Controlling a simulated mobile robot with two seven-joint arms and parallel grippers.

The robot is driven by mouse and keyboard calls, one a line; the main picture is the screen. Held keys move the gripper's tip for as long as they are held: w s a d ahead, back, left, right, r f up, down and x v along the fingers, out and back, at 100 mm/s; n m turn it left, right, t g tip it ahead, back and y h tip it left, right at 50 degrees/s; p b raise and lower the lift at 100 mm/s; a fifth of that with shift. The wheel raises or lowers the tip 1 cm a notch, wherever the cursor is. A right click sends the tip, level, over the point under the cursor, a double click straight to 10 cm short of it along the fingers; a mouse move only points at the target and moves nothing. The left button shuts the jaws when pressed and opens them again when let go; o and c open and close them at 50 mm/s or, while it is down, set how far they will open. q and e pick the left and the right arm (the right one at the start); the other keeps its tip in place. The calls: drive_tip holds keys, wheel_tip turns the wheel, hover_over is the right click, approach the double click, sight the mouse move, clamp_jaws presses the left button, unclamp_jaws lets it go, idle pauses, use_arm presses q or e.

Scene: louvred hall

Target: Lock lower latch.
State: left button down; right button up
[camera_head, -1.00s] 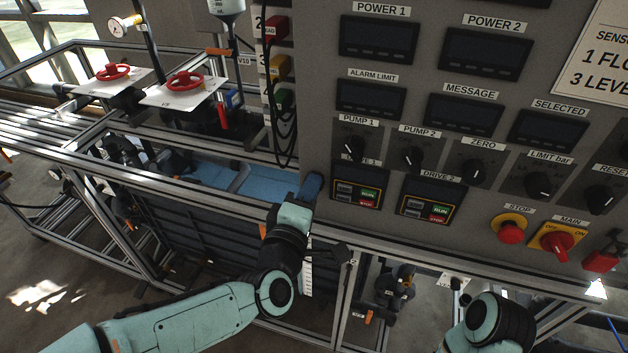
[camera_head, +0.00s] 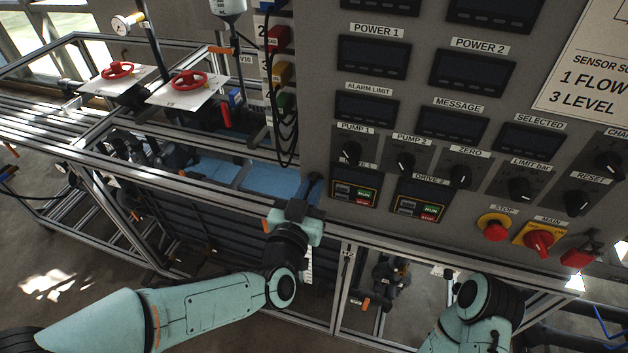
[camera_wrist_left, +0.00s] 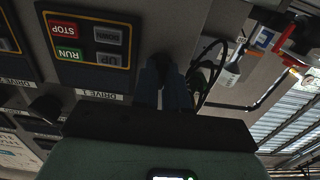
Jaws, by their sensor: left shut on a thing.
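My left gripper (camera_head: 311,187) is at the left edge of the grey control panel (camera_head: 330,215), beside the DRIVE 1 unit (camera_head: 353,188). In the left wrist view its two dark blue fingers (camera_wrist_left: 168,86) are close together, pointing along the panel edge next to the DRIVE 1 unit (camera_wrist_left: 92,48). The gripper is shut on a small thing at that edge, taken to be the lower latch. The latch itself is hidden by the fingers, and its position cannot be read. My right arm shows at the bottom right of the head view; its gripper is out of view.
The panel carries a STOP button (camera_head: 494,229), a red MAIN switch (camera_head: 539,241) and several knobs. Black cables (camera_head: 284,130) hang just left of the panel edge, above my left gripper. A metal frame rail (camera_head: 430,255) runs below the panel. Red valve wheels (camera_head: 189,80) stand at the left.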

use_arm(q)
drive_tip(key=c, duration=1.1)
unclamp_jaws()
drive_tip(key=b+v, duration=0.1)
drive_tip(key=v, duration=0.6)
use_arm(e)
drive_tip(key=shift+s+f, duration=0.15)
drive_tip(key=shift+f, duration=0.45)
use_arm(q)
drive_tip(key=b+v, duration=0.8)
drive_tip(key=v, duration=0.5)
drive_tip(key=shift+s+b, duration=0.2)
drive_tip(key=shift+b, duration=0.1)
use_arm(e)
drive_tip(key=w+d+f+t, duration=0.2)
drive_tip(key=w+f, duration=0.5)
drive_tip(key=shift+f+t+h, duration=0.3)
drive_tip(key=shift+f+h, duration=0.05)
drive_tip(key=shift+h, duration=0.05)
